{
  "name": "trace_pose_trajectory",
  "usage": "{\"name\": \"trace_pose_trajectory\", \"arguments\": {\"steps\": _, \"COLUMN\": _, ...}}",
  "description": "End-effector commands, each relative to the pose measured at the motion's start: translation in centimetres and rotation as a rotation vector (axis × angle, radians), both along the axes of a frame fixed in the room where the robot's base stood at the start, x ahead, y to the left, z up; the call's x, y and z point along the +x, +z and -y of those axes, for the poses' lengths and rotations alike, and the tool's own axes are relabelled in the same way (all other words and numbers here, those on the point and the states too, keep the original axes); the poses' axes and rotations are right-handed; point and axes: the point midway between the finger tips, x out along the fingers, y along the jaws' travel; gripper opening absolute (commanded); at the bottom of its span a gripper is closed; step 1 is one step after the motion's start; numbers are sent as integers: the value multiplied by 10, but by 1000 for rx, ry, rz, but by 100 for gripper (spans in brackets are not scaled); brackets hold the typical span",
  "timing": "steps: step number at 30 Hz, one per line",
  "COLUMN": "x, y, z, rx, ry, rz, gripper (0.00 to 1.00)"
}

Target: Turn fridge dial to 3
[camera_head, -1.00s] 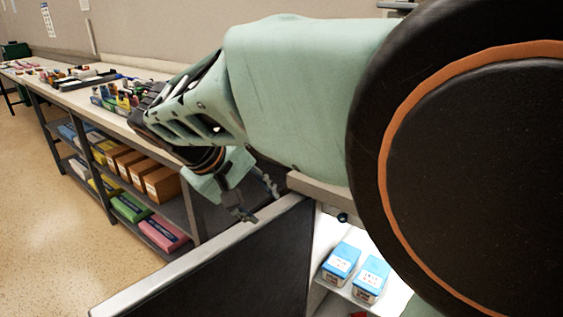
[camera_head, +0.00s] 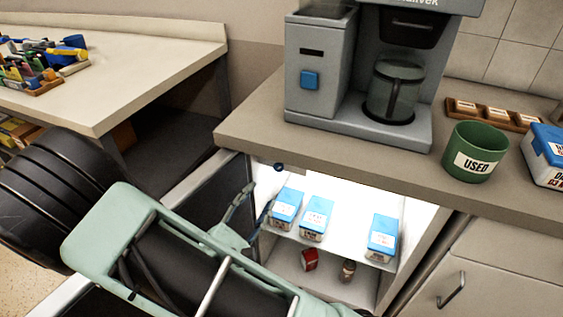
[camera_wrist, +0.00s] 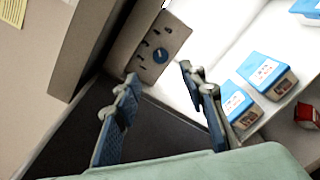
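The fridge dial (camera_wrist: 160,56) is a small round blue knob on a beige plate with dark marks around it, in the upper middle of the wrist view. Its numbers are too small to read. In the head view, a small dark blue knob (camera_head: 278,167) shows at the fridge's upper left, under the counter. My gripper (camera_wrist: 160,74) is open and empty; its two fingers point towards the dial, one on each side in the picture, apparently short of it. In the head view my gripper (camera_head: 254,200) is at the left side of the fridge opening.
The lit fridge interior (camera_head: 345,258) holds blue-and-white boxes (camera_head: 316,219) on a shelf, close to my right finger in the wrist view. A red can (camera_head: 309,259) stands below. The counter (camera_head: 260,131) above carries a coffee machine (camera_head: 305,75) and a green "USED" cup (camera_head: 474,151).

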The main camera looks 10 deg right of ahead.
Motion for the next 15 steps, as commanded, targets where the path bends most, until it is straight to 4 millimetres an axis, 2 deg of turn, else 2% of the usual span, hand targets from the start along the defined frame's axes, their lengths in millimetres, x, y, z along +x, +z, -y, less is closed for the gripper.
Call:
{"name": "trace_pose_trajectory", "arguments": {"steps": 7, "x": 13, "y": -5, "z": 9, "rx": -13, "ry": 20, "rz": -5, "gripper": 38}}
{"name": "trace_pose_trajectory", "arguments": {"steps": 15, "x": 54, "y": -5, "z": 39, "rx": -11, "ry": 17, "rz": -3, "gripper": 38}}
